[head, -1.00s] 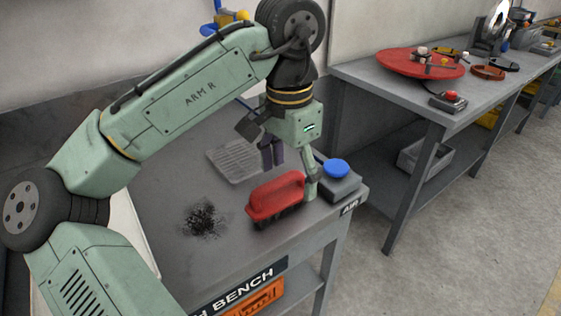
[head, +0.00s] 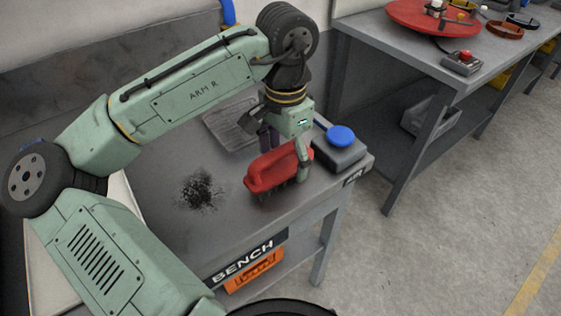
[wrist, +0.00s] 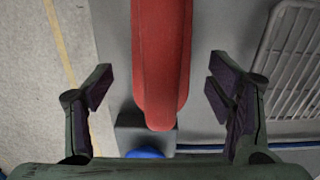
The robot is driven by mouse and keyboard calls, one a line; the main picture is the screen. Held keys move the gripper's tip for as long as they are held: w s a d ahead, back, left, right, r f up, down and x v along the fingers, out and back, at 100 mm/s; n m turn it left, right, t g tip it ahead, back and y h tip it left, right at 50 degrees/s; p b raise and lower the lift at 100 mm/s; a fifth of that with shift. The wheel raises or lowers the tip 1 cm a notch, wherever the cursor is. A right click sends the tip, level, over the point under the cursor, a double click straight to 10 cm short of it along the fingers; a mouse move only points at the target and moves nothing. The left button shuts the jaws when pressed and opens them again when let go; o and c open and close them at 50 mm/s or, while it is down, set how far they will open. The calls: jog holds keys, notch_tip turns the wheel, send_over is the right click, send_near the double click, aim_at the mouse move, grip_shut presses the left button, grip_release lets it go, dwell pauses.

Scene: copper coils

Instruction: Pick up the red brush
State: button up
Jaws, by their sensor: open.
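The red brush (head: 268,174) stands on the bench with its dark bristles down and its red handle up. In the wrist view its red handle (wrist: 160,50) runs lengthwise up the middle of the picture, between the two fingers. My gripper (head: 286,157) is open, with one finger behind the handle and one at its near right side. In the wrist view the gripper (wrist: 158,90) shows a gap between each dark finger pad and the handle. The lower ends of the fingers are partly hidden by the brush in the head view.
A grey box with a blue button (head: 341,136) sits just right of the brush at the bench corner. A ribbed grey tray (head: 232,122) lies behind. Dark filings (head: 201,189) lie on the bench (head: 165,225) to the left. A second table (head: 415,60) stands at right.

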aim_at(282, 164)
jog(key=shift+f, duration=1.15)
jog(key=shift+c, duration=0.6)
jog(key=c, duration=1.2)
